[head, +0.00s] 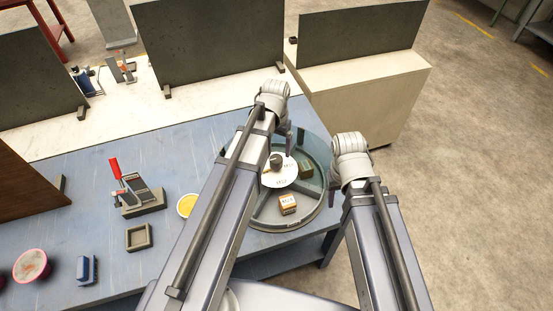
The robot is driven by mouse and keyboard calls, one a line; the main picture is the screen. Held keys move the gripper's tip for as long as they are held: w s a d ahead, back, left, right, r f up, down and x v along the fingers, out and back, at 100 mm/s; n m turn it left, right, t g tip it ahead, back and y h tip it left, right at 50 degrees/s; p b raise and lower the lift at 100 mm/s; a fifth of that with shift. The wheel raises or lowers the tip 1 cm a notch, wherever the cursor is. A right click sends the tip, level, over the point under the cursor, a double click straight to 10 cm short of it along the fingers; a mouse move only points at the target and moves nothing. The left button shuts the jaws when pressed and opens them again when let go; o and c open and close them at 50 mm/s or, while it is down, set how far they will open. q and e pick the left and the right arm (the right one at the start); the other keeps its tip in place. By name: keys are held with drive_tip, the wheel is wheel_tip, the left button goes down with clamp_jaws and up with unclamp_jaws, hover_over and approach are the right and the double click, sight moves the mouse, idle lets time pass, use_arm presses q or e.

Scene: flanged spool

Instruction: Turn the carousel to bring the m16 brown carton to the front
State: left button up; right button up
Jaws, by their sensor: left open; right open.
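The round carousel (262,218) stands on the blue bench, with a grey rim and dividers. A white disc (284,181) with small printed marks and a dark central knob (275,160) sits at its middle. A small orange-brown carton (288,204) with a pale label lies in the near part; I cannot read its label surely. A dark green item (304,169) sits at the right. My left gripper (288,137) is open, pointing down over the far part of the carousel; its arm covers the left side. My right wrist is right of the carousel, its gripper hidden.
Left of my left arm are a yellow round dish (187,205), a toggle clamp with a red handle (137,192), a square grey frame (139,237) and a blue block (87,269). Dark panels (211,42) stand behind. Open floor lies right of the bench.

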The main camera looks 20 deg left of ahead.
sight(276, 158)
use_arm(q)
wheel_tip(276, 158, down, 7)
drive_tip(key=b, duration=0.6)
drive_tip(key=shift+f+b, duration=0.15)
drive_tip(key=shift+b, duration=0.25)
clamp_jaws()
idle(0.4)
